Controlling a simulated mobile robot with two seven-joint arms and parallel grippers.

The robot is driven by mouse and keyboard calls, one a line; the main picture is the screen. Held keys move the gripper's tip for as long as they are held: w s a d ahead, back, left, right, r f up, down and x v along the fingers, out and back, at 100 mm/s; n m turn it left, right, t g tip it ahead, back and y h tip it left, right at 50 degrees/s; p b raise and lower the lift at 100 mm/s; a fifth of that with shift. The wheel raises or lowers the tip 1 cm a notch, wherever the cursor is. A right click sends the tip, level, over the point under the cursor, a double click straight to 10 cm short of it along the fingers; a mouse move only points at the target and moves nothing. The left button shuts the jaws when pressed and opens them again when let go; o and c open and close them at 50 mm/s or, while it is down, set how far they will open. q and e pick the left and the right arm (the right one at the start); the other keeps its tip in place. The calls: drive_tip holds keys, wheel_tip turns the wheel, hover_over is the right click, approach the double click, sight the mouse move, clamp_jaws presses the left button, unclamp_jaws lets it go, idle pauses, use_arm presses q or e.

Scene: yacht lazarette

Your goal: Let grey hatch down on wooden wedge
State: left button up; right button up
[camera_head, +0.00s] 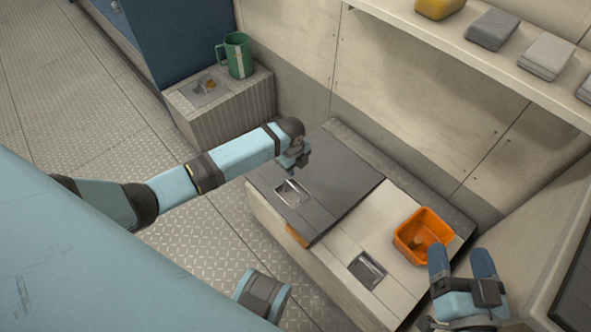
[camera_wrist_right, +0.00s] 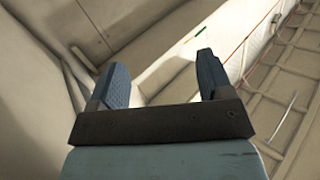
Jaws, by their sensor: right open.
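The grey hatch (camera_head: 340,172) lies over the left part of the pale locker, its near edge close to the locker top. It looks almost flat, but I cannot tell the exact gap. The wooden wedge (camera_head: 297,235), an orange-brown piece, shows at the hatch's near front corner, partly covered by it. My left gripper (camera_head: 290,172) is just above the hatch's recessed metal latch (camera_head: 291,192); its fingers are too small to read, and contact is unclear. My right gripper (camera_head: 461,250) is open and empty beside the orange bin; it also shows in the right wrist view (camera_wrist_right: 161,60).
An orange bin (camera_head: 438,222) with something small inside stands on the cream lid (camera_head: 385,215), which has its own latch (camera_head: 367,270). A green mug (camera_head: 238,55) stands on a side box at the back left. A shelf (camera_head: 440,45) with folded items runs above.

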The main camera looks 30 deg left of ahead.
use_arm(q)
wheel_tip(320, 180, up, 5)
drive_tip(key=shift+s+f+p, duration=0.1)
drive_tip(key=shift+s+p, duration=0.05)
drive_tip(key=shift+p, duration=0.45)
use_arm(e)
drive_tip(key=f, duration=0.1)
drive_tip(key=d+f+g+h, duration=0.1)
drive_tip(key=f, duration=0.1)
drive_tip(key=shift+s+d+g, duration=0.2)
drive_tip(key=shift+s+g, duration=0.1)
drive_tip(key=shift+g, duration=0.1)
